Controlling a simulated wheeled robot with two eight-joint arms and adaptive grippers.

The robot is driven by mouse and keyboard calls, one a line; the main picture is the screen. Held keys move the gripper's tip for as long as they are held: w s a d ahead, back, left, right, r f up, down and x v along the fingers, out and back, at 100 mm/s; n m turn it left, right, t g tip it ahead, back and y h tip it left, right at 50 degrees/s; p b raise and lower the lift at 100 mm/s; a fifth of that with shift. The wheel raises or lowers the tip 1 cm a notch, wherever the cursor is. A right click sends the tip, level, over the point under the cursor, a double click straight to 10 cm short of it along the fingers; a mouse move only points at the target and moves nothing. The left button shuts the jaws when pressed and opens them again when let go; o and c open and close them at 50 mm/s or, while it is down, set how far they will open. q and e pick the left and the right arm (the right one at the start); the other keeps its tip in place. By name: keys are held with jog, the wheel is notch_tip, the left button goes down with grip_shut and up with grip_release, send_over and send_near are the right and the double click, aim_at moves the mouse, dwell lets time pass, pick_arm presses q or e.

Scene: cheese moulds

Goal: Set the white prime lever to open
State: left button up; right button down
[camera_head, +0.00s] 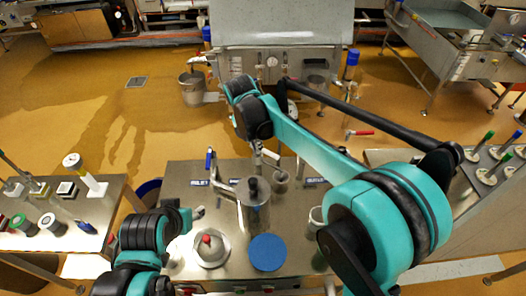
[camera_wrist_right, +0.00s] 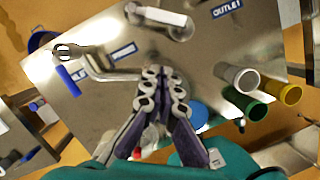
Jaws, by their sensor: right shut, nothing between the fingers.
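A white lever (camera_wrist_right: 160,18), which looks like the prime lever, lies near the top of the right wrist view, beyond my fingertips, between two labels. Whether it is set open or closed cannot be told. In the head view I cannot make it out clearly near my right gripper. My right gripper (camera_head: 262,152) hangs over the back of the steel bench (camera_head: 183,180); in the wrist view its fingers (camera_wrist_right: 161,78) are shut and empty, apart in the picture from the white lever. My left gripper (camera_head: 192,214) is low over the bench's left side, its jaws too small to read.
A blue-handled lever (camera_head: 209,161) stands by the inlet label (camera_head: 199,183). A metal cylinder with a black knob (camera_head: 253,190), a red-topped cone (camera_head: 210,248) and a blue disc (camera_head: 267,253) stand on the bench. An outlet label (camera_wrist_right: 227,8) shows near white, green and yellow tubes (camera_wrist_right: 284,94).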

jog(key=w+d+f+b, duration=0.3)
jog(key=w+f, duration=0.2)
jog(key=f, duration=0.5)
jog(key=shift+d, duration=0.3)
jog(key=shift+w+d, duration=0.2)
jog(key=shift+d, duration=0.25)
